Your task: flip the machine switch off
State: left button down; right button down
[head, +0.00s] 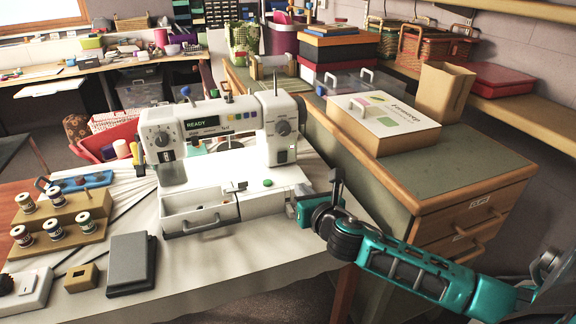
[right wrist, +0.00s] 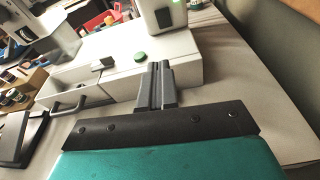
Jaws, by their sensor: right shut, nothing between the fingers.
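The white sewing machine (head: 225,150) stands on the cloth-covered table, and its display (head: 202,123) reads READY. A round green button (head: 268,183) and a small dark piece (head: 236,186) sit on its base; the right wrist view shows both the green button (right wrist: 140,57) and the dark piece (right wrist: 103,64). I cannot tell which part is the switch. My right gripper (head: 298,190) is at the right end of the machine base. Its fingers (right wrist: 161,72) are together and empty, close to the green button, apart from it in the picture. My left gripper is out of view.
A green-topped cabinet (head: 470,170) with boxes stands right.

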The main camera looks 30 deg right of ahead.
jog(key=shift+w+d+r+n, duration=0.2)
jog(key=shift+d+r+n, duration=0.2)
jog(key=shift+r+n, duration=0.1)
jog(key=b, duration=0.2)
send_near(281, 156)
jog(key=x, duration=0.5)
jog(key=shift+s+f, duration=0.1)
jog(key=shift+f, duration=0.3)
jog(key=shift+w+d+r, duration=0.1)
jog(key=shift+w, duration=0.6)
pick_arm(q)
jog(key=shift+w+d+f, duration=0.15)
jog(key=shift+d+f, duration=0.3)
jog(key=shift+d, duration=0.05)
